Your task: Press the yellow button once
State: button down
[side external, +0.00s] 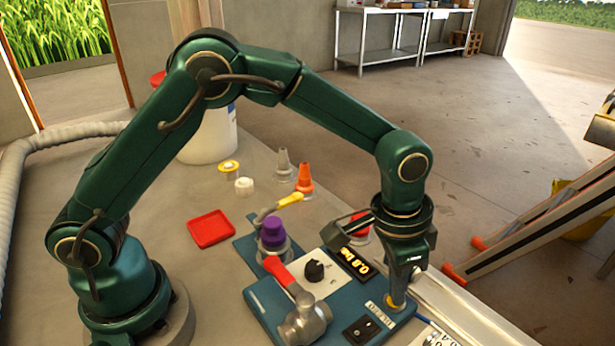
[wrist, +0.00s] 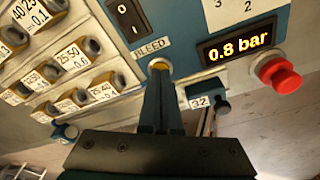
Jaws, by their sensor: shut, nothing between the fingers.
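The yellow button (side external: 396,301) sits on the blue panel (side external: 262,300), near its right end. In the wrist view the yellow button (wrist: 159,65) shows just beyond my fingertips, beside a BLEED label. My gripper (side external: 393,293) points down at the button with its fingers together and nothing held. In the wrist view my gripper (wrist: 161,76) covers part of the button. The tips are at or very close to the button top; I cannot tell whether it is pushed in.
A display (wrist: 239,44) reads 0.8 bar. A red mushroom button (wrist: 280,76) and a black rocker switch (wrist: 127,14) are near the fingers. A black knob (side external: 315,270), red-handled valve (side external: 279,271) and purple knob (side external: 272,231) stand to the left.

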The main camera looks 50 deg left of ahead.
notch_tip(320, 180, up, 11)
dwell(0.9)
dwell(1.0)
